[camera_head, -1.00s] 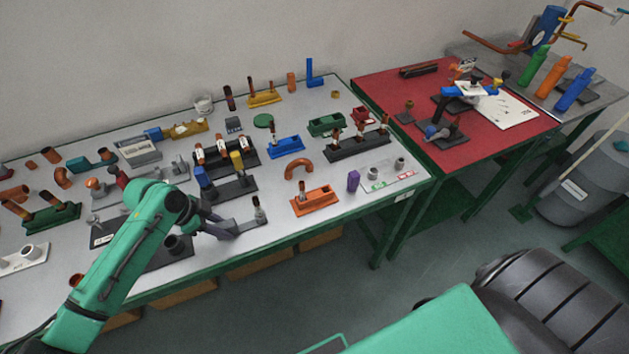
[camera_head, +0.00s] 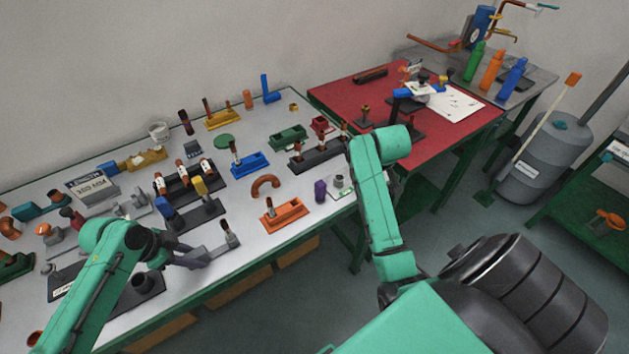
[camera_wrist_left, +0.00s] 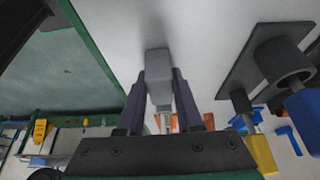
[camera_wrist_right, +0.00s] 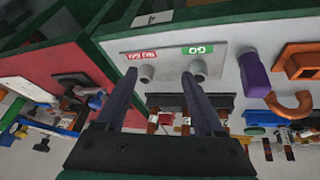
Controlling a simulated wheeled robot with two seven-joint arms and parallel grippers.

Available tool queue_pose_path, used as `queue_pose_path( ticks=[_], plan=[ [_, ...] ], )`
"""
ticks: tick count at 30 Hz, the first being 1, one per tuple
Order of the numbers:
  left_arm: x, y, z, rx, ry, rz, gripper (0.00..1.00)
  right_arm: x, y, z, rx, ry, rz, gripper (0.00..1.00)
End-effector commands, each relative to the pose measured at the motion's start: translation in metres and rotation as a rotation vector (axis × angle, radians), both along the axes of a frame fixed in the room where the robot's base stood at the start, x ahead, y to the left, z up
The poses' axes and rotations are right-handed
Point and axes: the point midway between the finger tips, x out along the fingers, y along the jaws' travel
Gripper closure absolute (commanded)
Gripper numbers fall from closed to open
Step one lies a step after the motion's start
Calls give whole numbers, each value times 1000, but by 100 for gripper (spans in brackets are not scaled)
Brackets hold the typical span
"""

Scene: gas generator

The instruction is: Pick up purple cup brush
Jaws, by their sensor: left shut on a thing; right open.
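A purple cylinder (camera_head: 320,190) stands near the table's front edge, left of a small gauge plate; it also shows in the right wrist view (camera_wrist_right: 254,76). I cannot make out bristles on it. My left gripper (camera_head: 219,251) is shut on a small grey piece (camera_wrist_left: 159,68), left of the purple cylinder and apart from it.
The gauge plate (camera_wrist_right: 175,56) has red and green labels and grey pegs. An orange tray (camera_head: 285,215) and a copper bend (camera_head: 265,184) lie left of the purple cylinder. A rack with blue and yellow pieces (camera_head: 203,213) stands behind my left gripper. A red table (camera_head: 445,128) adjoins at right.

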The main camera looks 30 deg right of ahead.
Motion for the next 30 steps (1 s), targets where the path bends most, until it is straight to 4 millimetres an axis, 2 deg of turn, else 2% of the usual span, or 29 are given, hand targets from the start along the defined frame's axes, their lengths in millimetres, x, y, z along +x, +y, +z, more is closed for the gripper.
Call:
queue_pose_path(
  ticks=[1, 4, 6, 9, 11, 16, 20, 27, 30],
  plan=[
    [0, 0, 0, 1, -1, 0, 100, 9, 25, 18, 31, -8, 64, 30],
    [0, 0, 0, 1, 0, 1, 100, 14, 77, 47, 92, 8, 207, 30],
    [0, 0, 0, 1, 0, 1, 100, 11, 102, 61, 114, 26, 285, 30],
    [0, 0, 0, 1, 0, 1, 100, 9, 119, 64, 128, 45, 341, 30],
    [0, 0, 0, 1, 0, 1, 100, 12, 121, 55, 131, 51, 347, 30],
    [0, 0, 0, 0, -1, 0, 100, 27, 121, 19, 132, 51, 344, 30],
    [0, 0, 0, 0, -1, 0, 100, 35, 120, 3, 131, 48, 343, 30],
    [0, 0, 0, 0, -1, 0, 100, 53, 119, -36, 130, 50, 343, 30],
    [0, 0, 0, 0, -1, 0, 100, 56, 119, -42, 129, 48, 343, 30]
  ],
)
